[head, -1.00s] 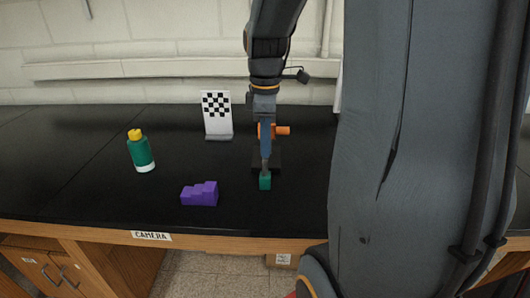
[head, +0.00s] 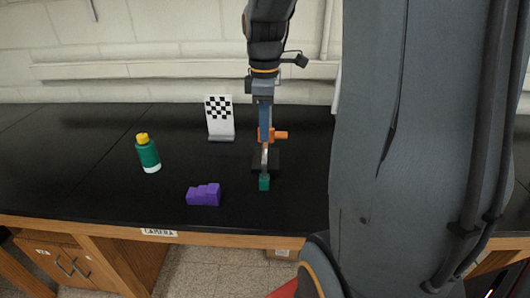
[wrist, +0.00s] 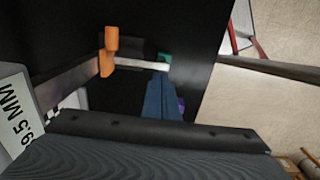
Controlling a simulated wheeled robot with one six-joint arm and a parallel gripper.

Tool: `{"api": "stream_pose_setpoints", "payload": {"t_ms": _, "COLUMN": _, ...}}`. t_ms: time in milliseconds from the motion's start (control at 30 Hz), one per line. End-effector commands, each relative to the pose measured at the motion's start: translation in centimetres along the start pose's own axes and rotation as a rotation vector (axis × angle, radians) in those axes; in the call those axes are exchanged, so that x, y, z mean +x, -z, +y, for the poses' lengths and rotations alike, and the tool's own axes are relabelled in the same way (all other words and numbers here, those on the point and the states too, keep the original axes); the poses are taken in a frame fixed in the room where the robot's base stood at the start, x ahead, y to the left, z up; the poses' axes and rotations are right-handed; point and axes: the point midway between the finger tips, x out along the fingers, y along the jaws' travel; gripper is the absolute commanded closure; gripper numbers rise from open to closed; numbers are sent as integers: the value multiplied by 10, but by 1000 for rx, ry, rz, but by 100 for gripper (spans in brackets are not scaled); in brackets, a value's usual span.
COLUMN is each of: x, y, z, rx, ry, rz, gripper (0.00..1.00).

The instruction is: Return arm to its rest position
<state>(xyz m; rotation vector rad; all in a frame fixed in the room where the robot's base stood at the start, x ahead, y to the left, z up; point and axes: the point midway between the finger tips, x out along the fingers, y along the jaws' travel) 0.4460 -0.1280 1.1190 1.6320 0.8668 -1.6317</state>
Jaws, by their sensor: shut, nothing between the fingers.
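My gripper (head: 264,142) hangs over the black bench, with its blue fingers together and nothing between them. In the wrist view the shut fingers (wrist: 160,78) point toward a silver bar (wrist: 72,82). An orange piece (head: 280,135) sits by the bar and shows upright in the wrist view (wrist: 111,42). A green block (head: 264,183) is at the bar's near end. The fingers appear apart from the bar, though the gap is hard to judge.
A purple stepped block (head: 203,195), a green bottle with yellow cap (head: 148,154) and a checkerboard stand (head: 220,120) are on the bench (head: 90,160) to the left. A dark block (head: 270,162) is under the bar. The bench's left part has free room.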

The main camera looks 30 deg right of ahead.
Motion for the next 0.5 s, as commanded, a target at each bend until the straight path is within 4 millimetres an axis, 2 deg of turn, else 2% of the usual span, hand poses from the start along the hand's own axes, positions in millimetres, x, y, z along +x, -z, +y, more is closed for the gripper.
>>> {"api": "stream_pose_setpoints", "payload": {"t_ms": 167, "x": -13, "y": 0, "z": -1, "rx": 0, "ry": 1, "rz": 0, "gripper": 100}}
{"api": "stream_pose_setpoints", "payload": {"t_ms": 500, "x": -13, "y": 0, "z": 0, "rx": 0, "ry": 0, "rz": 0, "gripper": 100}}
